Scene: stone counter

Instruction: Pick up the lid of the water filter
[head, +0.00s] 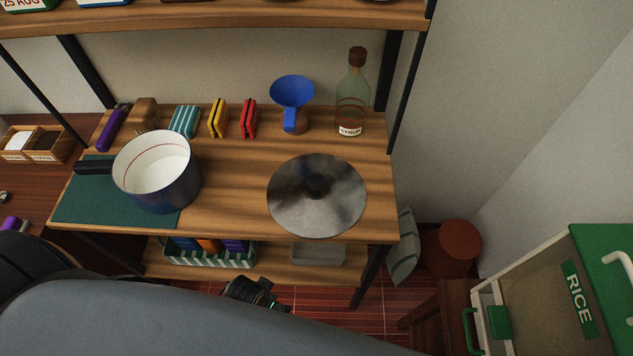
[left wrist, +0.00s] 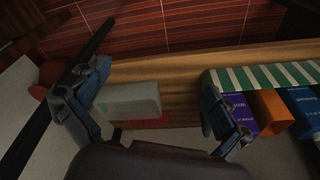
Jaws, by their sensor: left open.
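A round grey metal lid (head: 337,212) with a dark knob lies flat on the right part of the wooden shelf top; whether it belongs to a water filter I cannot tell, and I make out no water filter. My left gripper (head: 255,292) is low in front of the shelf unit, below the lid and to its left, apart from it. In the left wrist view my left gripper (left wrist: 155,85) has its fingers spread with nothing held; the lid is not seen there. My right gripper is not in view.
A dark blue pot (head: 165,190) stands on a green mat (head: 85,207) at left. A blue funnel (head: 292,90) and a syrup bottle (head: 352,98) stand behind the lid. The lower shelf holds a striped basket (head: 200,260) and a grey box (head: 318,254).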

